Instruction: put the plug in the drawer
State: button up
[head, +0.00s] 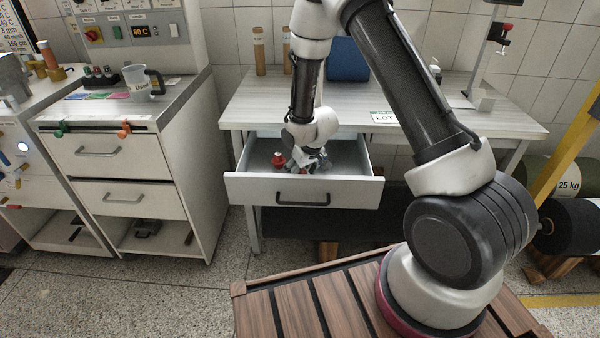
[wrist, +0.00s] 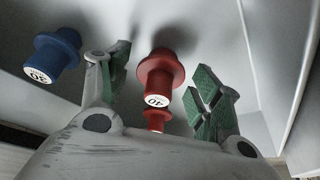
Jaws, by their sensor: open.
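The drawer (head: 245,189) under the grey-topped table is pulled open, and my gripper (head: 308,168) is down inside it. In the wrist view, a red plug (wrist: 161,72) with a wide flange and a "40" mark on its end face shows between the spread green-padded fingers of my gripper (wrist: 160,92). The fingers are apart and not closed on it. A smaller red part (wrist: 155,120) shows just below it; I cannot tell if it is separate. A blue plug (wrist: 53,54) with a numbered end lies left of the left finger. A red piece (head: 278,160) shows left of my gripper in the head view.
The drawer's side wall (wrist: 290,75) rises at the right in the wrist view. On the table stand wooden cylinders (head: 259,50), a blue box (head: 348,60) and a lot card (head: 384,117). A cabinet (head: 110,155) with a measuring jug (head: 139,84) stands left.

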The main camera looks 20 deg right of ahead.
jog(key=s+d+r+m+h, duration=0.1)
jog(key=s+d+r, duration=0.35)
jog(key=r, duration=0.55)
jog(key=s+d+r+m, duration=0.1)
jog(key=s+d+r, duration=0.35)
jog(key=r, duration=0.55)
jog(key=s+d+r+h, duration=0.1)
jog(key=s+d+r, duration=0.3)
jog(key=r, duration=0.6)
jog(key=s+d+r+m, duration=0.1)
jog(key=s+r, duration=0.3)
jog(key=s, duration=0.6)
jog(key=s+d+r, duration=0.1)
jog(key=s+r, duration=0.2)
jog(key=s, duration=0.7)
jog(key=shift+s+r+m, duration=0.25)
jog(key=shift+r+m, duration=0.1)
jog(key=shift+m, duration=0.05)
